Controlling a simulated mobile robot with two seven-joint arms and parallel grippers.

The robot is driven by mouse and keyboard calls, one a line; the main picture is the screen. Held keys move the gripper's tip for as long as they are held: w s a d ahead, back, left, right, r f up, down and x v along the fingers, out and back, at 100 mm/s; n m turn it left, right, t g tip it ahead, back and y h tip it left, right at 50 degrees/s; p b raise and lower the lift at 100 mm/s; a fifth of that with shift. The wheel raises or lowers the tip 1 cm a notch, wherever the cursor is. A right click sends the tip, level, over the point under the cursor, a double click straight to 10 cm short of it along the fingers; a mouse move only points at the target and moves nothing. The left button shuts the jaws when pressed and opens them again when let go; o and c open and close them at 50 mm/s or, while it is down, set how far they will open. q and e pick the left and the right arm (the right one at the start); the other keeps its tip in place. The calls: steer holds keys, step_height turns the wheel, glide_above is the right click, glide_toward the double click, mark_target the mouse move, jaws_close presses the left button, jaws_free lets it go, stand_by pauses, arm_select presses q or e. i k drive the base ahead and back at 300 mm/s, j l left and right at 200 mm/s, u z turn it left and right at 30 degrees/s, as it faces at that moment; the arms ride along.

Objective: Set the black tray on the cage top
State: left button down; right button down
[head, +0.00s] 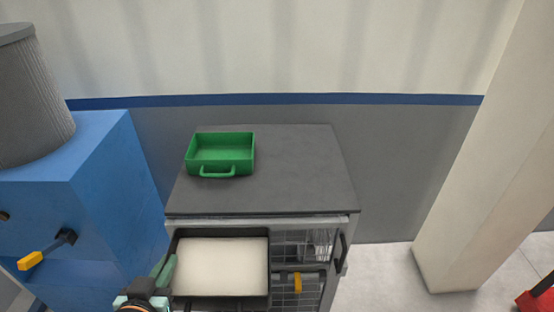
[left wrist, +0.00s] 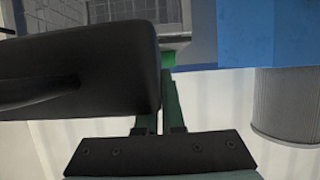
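The black tray (head: 222,301), with a pale white inside, is level in front of the cage in the head view. It also fills the left of the left wrist view (left wrist: 85,65) as a dark, rounded shape. My left gripper (head: 164,272) is at the tray's left side, its green fingers close together against it. The exact contact is hidden, but the gripper looks shut on the tray. The cage top (head: 290,185) is a flat dark grey surface just behind and above the tray. My right gripper is not in view.
A green tray (head: 221,154) with a handle sits on the back left of the cage top. The right and front of that top are bare. A blue cabinet (head: 90,170) bearing a grey cylinder (head: 32,95) stands left. A pale pillar (head: 470,190) stands right.

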mark_target(305, 163)
steer(key=l, duration=0.8)
steer(key=i+l, duration=0.15)
steer(key=l, duration=0.15)
steer(key=i+l, duration=0.15)
steer(key=l, duration=0.2)
steer(key=i, duration=0.25)
